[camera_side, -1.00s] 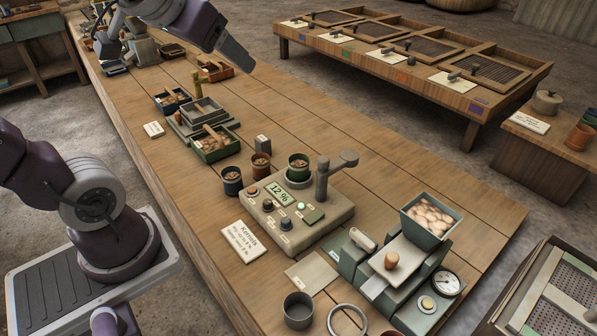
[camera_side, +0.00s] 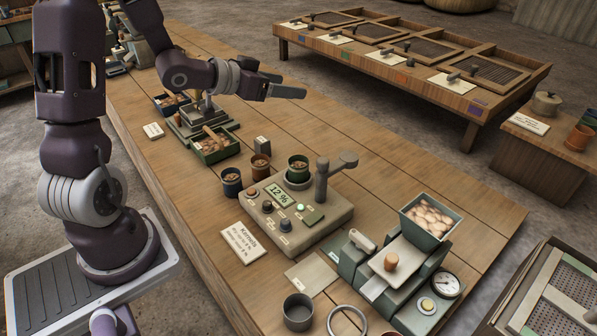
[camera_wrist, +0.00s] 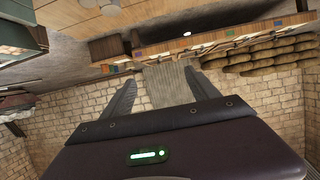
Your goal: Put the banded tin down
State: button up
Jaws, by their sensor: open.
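My gripper (camera_side: 288,92) is open and empty, held above the bench and pointing right in the side view. In the wrist view its two spread fingers (camera_wrist: 163,92) have nothing between them. Three small tins of kernels stand near the meter: a dark blue one (camera_side: 231,184) and a brown one (camera_side: 260,168) on the bench, and a green one (camera_side: 298,172) on the meter's round seat. I cannot tell for sure which is the banded tin. All three are upright and apart from my gripper.
The meter (camera_side: 322,217) reads 12 % and has an upright post with an arm. Trays (camera_side: 214,147) lie left of my gripper.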

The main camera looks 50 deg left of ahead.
send_near(305, 167)
jog(key=w+f, duration=0.1)
jog(key=w+a+f, duration=0.1)
jog(key=w, duration=0.1)
jog(key=w+a+f, duration=0.1)
jog(key=shift+w+a, duration=0.25)
jog(key=shift+w, duration=0.15)
jog(key=x, duration=0.7)
jog(key=shift+w+d+f, duration=0.1)
jog(key=shift+d+f, duration=0.05)
jog(key=shift+f, duration=0.25)
jog(key=shift+c, duration=0.3)
grip_shut()
